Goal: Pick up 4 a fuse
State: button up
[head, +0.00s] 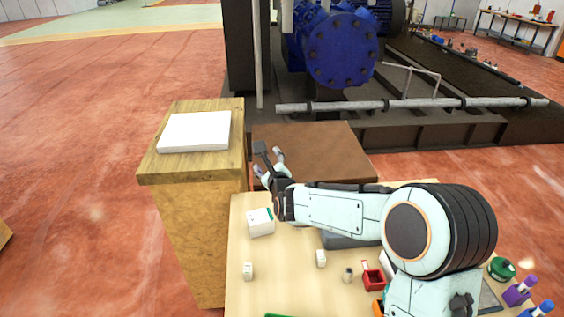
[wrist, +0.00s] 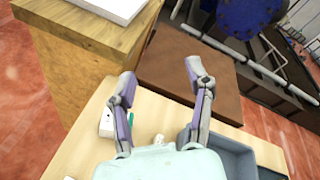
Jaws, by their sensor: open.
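My gripper (head: 268,163) is open and empty, with its fingers above the far edge of the wooden table (head: 238,292). In the wrist view its two fingers (wrist: 160,76) are spread wide with nothing between them. Small white blocks stand on the table, one at the front left (head: 248,271) and one nearer the middle (head: 320,258). A small grey-and-white cylinder (head: 347,274) stands to their right. I cannot tell for sure which of these is a fuse. All are well below and in front of the gripper.
A white box with a green strip (head: 260,223) is on the table just below my gripper. A wooden pedestal (head: 180,230) with a white slab (head: 195,131) stands left. A brown board (head: 315,150) lies behind. A grey tray (wrist: 228,157) shows in the wrist view.

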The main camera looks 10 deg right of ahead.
jog(key=d+f+m+g, duration=0.1)
jog(key=d+f+m, duration=0.2)
jog(key=f, duration=0.5)
jog(key=w+d+f+m+g+h, duration=0.1)
jog(key=d+f+m, duration=0.2)
jog(key=f, duration=0.5)
jog(key=d+f+m+h, duration=0.1)
jog(key=d+f+m, duration=0.2)
jog(key=f, duration=0.5)
jog(key=shift+w+d+f+g, duration=0.1)
jog(key=shift+w+f+g, duration=0.05)
jog(key=shift+f+g, duration=0.25)
jog(key=x, duration=0.5)
jog(key=shift+w, duration=0.2)
jog(key=shift+w+f, duration=0.25)
jog(key=shift+w, duration=0.15)
grip_shut()
